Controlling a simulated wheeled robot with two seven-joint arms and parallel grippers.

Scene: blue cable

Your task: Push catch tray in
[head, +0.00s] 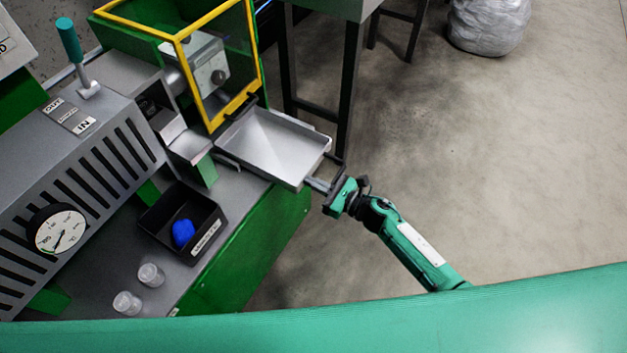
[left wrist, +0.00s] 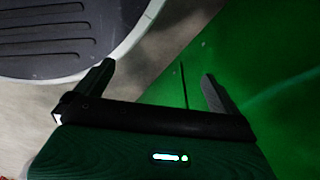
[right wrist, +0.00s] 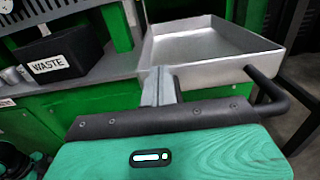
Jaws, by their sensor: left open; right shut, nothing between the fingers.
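The catch tray (head: 268,148) is a shallow grey metal tray that sticks out from the machine below the yellow-framed guard in the head view. It also shows in the right wrist view (right wrist: 205,45), with a dark bar handle (right wrist: 270,88) at its right. My right gripper (head: 312,184) is shut and empty at the tray's outer front edge. In the right wrist view its fingertips (right wrist: 160,80) are together close to the tray's front wall; I cannot tell whether they touch. My left gripper (left wrist: 150,80) is open and empty, seen only in its wrist view, near a green surface.
A black waste bin (head: 163,225) with a blue item (head: 183,232) stands on the machine's ledge. Two small clear cups (head: 138,288) stand near it.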

